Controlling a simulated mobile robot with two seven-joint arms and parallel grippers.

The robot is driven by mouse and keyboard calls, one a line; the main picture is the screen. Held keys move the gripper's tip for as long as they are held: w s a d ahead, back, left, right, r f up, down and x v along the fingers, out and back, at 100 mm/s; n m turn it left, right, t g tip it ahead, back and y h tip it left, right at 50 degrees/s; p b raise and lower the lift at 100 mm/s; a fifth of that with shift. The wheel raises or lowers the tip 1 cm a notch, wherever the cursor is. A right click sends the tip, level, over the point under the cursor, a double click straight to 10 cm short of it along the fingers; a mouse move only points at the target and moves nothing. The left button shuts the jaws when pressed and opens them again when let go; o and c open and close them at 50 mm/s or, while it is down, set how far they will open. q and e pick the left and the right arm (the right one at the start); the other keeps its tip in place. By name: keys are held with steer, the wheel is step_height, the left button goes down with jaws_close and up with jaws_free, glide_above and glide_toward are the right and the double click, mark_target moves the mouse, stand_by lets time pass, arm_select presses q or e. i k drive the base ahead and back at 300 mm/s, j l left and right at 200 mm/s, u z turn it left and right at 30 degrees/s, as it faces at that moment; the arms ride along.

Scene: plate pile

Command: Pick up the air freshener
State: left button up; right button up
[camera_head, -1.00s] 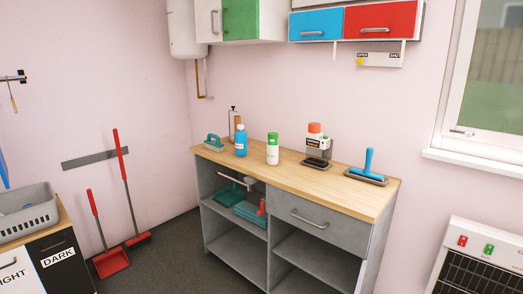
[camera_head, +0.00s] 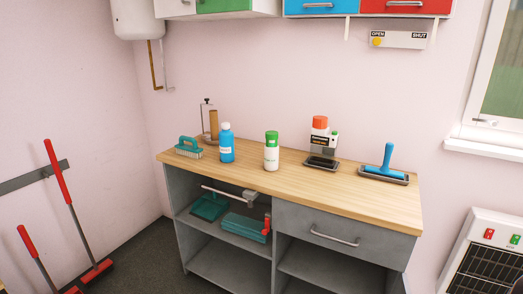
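A white can with a green cap (camera_head: 271,152) stands upright near the middle of the wooden worktop (camera_head: 290,187); it looks most like the air freshener, but its label is too small to read. A blue bottle with a white cap (camera_head: 226,144) stands to its left. A container with an orange-red cap and a dark label (camera_head: 319,132) stands to its right, behind a small dark tray. Neither of my grippers is in view.
The front strip of the worktop is clear. A drawer (camera_head: 343,229) and open shelves are below. Wall cabinets (camera_head: 407,6) hang above.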

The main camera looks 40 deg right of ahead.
mark_target(271, 153)
steer(key=i+z, duration=0.25)
steer(key=z, duration=0.15)
steer(key=i+z, duration=0.35)
steer(key=i+j+z, duration=0.1)
steer(key=z, duration=0.3)
steer(key=i+l+z, duration=0.1)
steer(key=i+z, duration=0.25)
steer(key=i, duration=0.3)
